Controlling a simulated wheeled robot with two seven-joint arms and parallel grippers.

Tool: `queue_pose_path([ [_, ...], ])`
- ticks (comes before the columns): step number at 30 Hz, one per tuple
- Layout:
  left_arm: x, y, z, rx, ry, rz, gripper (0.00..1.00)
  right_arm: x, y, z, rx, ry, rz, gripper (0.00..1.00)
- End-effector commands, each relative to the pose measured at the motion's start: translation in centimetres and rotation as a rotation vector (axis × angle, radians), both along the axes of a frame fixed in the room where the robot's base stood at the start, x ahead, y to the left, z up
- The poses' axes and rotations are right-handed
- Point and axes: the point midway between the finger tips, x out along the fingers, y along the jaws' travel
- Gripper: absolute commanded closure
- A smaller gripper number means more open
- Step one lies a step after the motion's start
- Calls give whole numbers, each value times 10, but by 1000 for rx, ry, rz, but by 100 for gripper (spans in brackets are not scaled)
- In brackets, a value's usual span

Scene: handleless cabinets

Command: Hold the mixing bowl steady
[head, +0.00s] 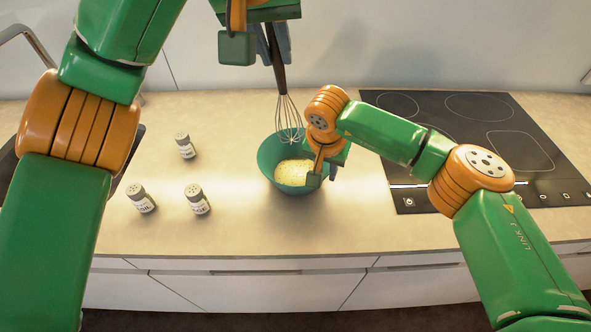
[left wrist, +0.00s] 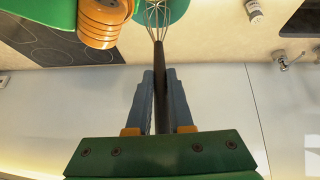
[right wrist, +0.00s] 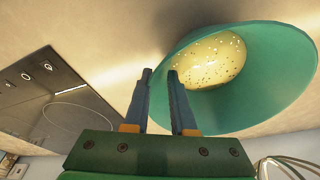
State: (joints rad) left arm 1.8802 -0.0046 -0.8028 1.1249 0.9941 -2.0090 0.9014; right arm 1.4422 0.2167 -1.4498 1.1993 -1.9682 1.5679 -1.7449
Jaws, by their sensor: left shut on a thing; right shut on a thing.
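The green mixing bowl (head: 267,158) stands on the counter and holds a yellow, speckled mixture (head: 293,172). In the right wrist view the bowl (right wrist: 285,88) shows its open inside. My right gripper (head: 324,174) is shut on the bowl at its near right side; its wrist hides part of the rim. In the right wrist view, its fingertips (right wrist: 160,72) are at the bowl's edge. My left gripper (head: 273,46) is shut on the dark handle of a whisk (head: 288,112). The whisk hangs wires-down over the bowl's back part; I cannot tell whether it touches the mixture.
Three shakers stand left of the bowl: one at the back (head: 185,146), one at front left (head: 141,199) and one nearer the bowl (head: 197,200). A black cooktop (head: 460,125) lies to the right. The counter (head: 240,235) is clear in front of the bowl.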

Motion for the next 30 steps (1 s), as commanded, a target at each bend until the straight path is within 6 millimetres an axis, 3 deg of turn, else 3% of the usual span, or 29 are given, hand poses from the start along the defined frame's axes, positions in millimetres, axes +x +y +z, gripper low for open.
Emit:
queue_pose_path([
  [14, 0, 0, 3, -1, 0, -1, 100, -1, -1, -2, -4, 5, 2, 100],
  [15, 0, 0, 3, -1, 0, -1, 100, -1, 0, -1, -3, 5, 1, 65],
  [18, 0, 0, 3, -1, 0, -1, 100, -1, 0, -1, -2, 3, 1, 41],
  [26, 0, 0, 3, -1, 0, -1, 100, -1, 0, -1, -2, 2, 0, 41],
  [30, 0, 0, 3, -1, 0, -1, 100, -3, 2, 16, 0, -2, 2, 41],
])
